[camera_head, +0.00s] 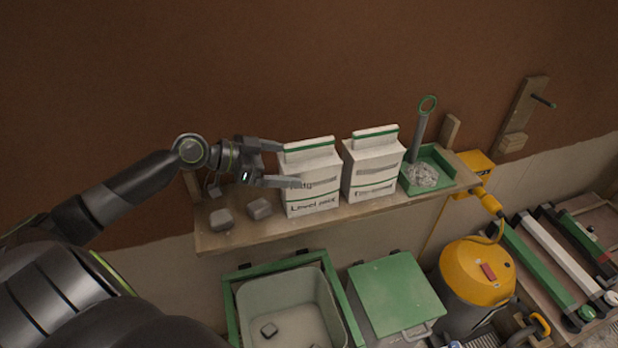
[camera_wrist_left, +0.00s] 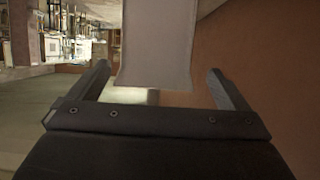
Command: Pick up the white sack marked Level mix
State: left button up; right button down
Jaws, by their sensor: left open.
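The white sack marked Level mix (camera_head: 312,190) stands upright on the wooden shelf (camera_head: 240,238), with a green stripe near its folded top. My left gripper (camera_head: 283,164) comes in from the left, open, its fingers reaching to the sack's left part. One finger shows in front of the sack's face and one near its top edge. In the left wrist view the pale side of the sack (camera_wrist_left: 156,45) shows between and beyond the open fingers of my left gripper (camera_wrist_left: 158,80). I cannot tell whether the fingers touch it. My right gripper is not in view.
A second white sack (camera_head: 372,170) stands close on the right. A green tray (camera_head: 444,158) with rubble lies beyond it. Two grey lumps (camera_head: 221,219) lie on the shelf's left end. Below are a green-framed bin (camera_head: 232,310), a green lidded box (camera_head: 395,290) and a yellow vacuum (camera_head: 476,271).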

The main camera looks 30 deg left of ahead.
aim_at(300, 168)
pick_arm(q)
jog(key=shift+w+d+f+p, duration=0.3)
jog(key=shift+d+p, duration=0.05)
jog(key=shift+d, duration=0.1)
jog(key=shift+w+d+f+p, duration=0.25)
jog(key=shift+d+f+p, duration=0.05)
jog(key=shift+d+p, duration=0.1)
jog(key=shift+p+x, duration=0.3)
jog(key=shift+x, duration=0.85)
jog(key=shift+f, duration=0.15)
jog(key=c, duration=1.9)
